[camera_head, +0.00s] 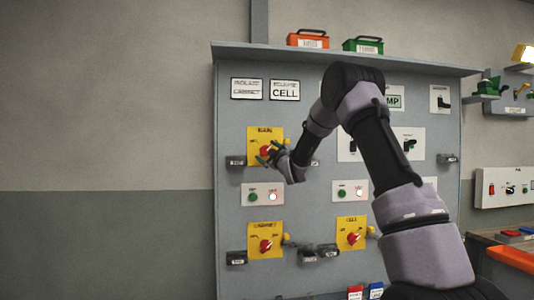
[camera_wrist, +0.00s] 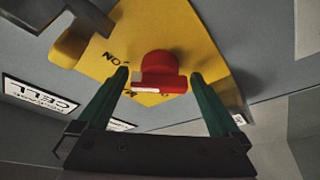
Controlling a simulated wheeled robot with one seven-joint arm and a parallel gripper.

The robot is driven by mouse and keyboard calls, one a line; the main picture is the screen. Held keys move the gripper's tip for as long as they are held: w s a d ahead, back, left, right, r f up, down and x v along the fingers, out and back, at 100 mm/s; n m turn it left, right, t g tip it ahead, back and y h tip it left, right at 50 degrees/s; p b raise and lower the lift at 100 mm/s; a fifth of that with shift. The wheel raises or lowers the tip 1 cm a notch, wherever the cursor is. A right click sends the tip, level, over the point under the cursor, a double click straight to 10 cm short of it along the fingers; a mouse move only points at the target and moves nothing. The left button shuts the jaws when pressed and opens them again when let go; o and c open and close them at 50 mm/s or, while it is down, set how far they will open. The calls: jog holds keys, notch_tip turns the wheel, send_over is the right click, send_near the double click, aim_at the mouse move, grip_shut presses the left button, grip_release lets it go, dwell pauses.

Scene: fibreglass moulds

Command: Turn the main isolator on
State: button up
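A yellow isolator plate (camera_head: 265,134) with a red rotary knob (camera_head: 264,151) is at the upper left of the grey panel; its top lettering is blurred. My gripper (camera_head: 269,153) is in front of the knob and partly hides the plate. In the wrist view, the red knob (camera_wrist: 160,72) stands between the two green fingers of my gripper (camera_wrist: 160,75). The fingers are open, with a gap on both sides of the knob. The word ON shows on the yellow plate (camera_wrist: 205,60), left of the knob. I cannot tell the knob's exact setting.
Two more yellow isolators, left (camera_head: 266,231) and right (camera_head: 351,224), are lower on the panel. A button plate (camera_head: 262,195) is just below my gripper. Dark tags hang beside the isolators. A shelf (camera_head: 330,54) above holds an orange box (camera_head: 308,40) and a green box (camera_head: 363,45).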

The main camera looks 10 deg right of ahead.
jog(key=v, duration=1)
jog(key=shift+s, duration=0.4)
jog(key=shift+d, duration=0.15)
